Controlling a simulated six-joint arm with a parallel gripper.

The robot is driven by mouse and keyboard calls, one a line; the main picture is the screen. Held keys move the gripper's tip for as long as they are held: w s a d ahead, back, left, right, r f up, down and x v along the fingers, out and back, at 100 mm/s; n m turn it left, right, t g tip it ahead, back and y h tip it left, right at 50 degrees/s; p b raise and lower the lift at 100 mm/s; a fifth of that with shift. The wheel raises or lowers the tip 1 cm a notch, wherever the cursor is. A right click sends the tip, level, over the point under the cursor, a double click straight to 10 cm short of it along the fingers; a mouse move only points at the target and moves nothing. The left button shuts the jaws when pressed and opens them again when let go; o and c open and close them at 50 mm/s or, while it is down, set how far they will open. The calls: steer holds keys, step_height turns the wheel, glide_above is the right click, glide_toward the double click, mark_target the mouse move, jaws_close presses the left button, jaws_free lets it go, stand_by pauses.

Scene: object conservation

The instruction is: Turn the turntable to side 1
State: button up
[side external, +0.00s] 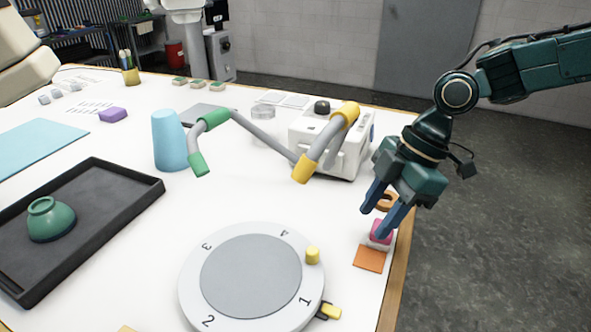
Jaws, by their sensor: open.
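The round turntable (250,275) lies on the white table at the front, with a grey disc and a pale rim marked 1, 2, 3 and 4. The 1 is at the lower right, close to a yellow and black marker (329,311) at the turntable's edge. A yellow knob (313,256) stands on the rim between the 4 and the 1. My gripper (374,224) is open, right of the turntable and apart from it. Its fingers point down beside a small pink block (381,231); I cannot tell whether they touch it.
A white machine (340,150), two jointed lamp-like arms, green (213,121) and yellow (346,114), and a blue cup (170,140) stand behind. A black tray (125,190) with a green bowl (50,220) is left.

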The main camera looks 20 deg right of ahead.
steer(key=shift+s+d, duration=0.15)
steer(key=shift+d, duration=0.85)
steer(key=shift+s+d, duration=0.15)
steer(key=shift+d, duration=0.85)
steer(key=shift+c, duration=0.4)
